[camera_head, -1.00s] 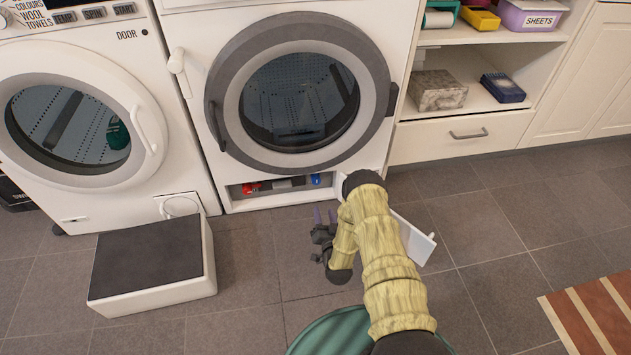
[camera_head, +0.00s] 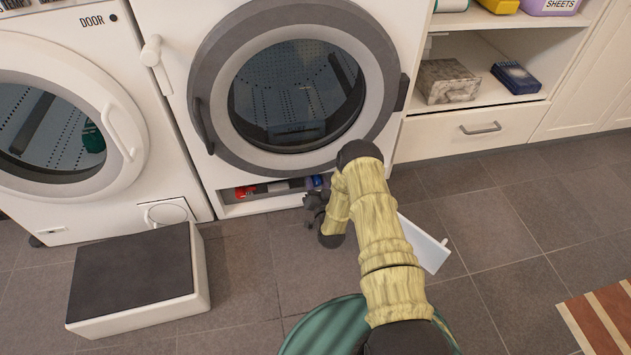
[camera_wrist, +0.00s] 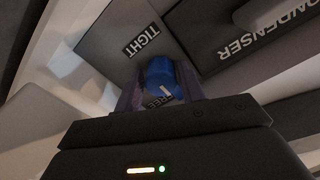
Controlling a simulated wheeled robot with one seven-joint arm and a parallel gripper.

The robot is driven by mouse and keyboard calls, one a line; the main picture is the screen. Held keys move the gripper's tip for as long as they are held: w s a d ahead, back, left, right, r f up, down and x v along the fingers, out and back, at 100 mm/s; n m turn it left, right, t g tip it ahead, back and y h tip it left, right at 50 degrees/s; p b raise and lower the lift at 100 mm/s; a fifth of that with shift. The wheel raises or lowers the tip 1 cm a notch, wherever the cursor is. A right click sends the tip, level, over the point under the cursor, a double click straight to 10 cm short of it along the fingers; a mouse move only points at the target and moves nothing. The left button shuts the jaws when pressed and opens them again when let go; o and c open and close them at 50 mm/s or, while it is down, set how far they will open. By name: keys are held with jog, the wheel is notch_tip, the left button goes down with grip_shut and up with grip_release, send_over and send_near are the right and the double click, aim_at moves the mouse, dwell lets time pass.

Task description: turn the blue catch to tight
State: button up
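The blue catch (camera_wrist: 160,74) shows in the wrist view between the two purple fingers of my gripper (camera_wrist: 161,86). The fingers stand apart, one on each side of it; I cannot tell whether either touches it. A TIGHT label (camera_wrist: 141,41) is above left of the catch. A FREE label (camera_wrist: 159,97) is partly covered below it, and a white mark on the catch lies near that label. In the head view my gripper (camera_head: 317,184) reaches into the low opening under the middle machine, where the catch is mostly hidden by the fingers.
A panel marked CONDENSER (camera_wrist: 240,35) is beside the catch. A red part (camera_head: 245,191) sits farther left in the low opening. An open white flap (camera_head: 424,243) is right of my arm. A dark-topped white step (camera_head: 135,275) stands on the floor at left.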

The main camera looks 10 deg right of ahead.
jog(key=c, duration=0.7)
jog(key=shift+r+n+p, duration=0.1)
jog(key=shift+n+p, duration=0.3)
jog(key=shift+p, duration=0.1)
jog(key=shift+r+n+p, duration=0.1)
jog(key=shift+n+p, duration=0.7)
jog(key=shift+p, duration=0.1)
jog(key=n+p, duration=0.3)
jog(key=n, duration=0.1)
jog(key=shift+s+p, duration=0.1)
jog(key=shift+p, duration=0.2)
jog(key=n+p, duration=0.2)
jog(key=n, duration=0.3)
jog(key=shift+a+n+p, duration=0.1)
jog(key=shift+n+p, duration=0.3)
jog(key=n, duration=0.2)
jog(key=n+p, duration=0.1)
jog(key=n, duration=0.2)
jog(key=shift+f+n, duration=0.3)
jog(key=shift+n, duration=0.1)
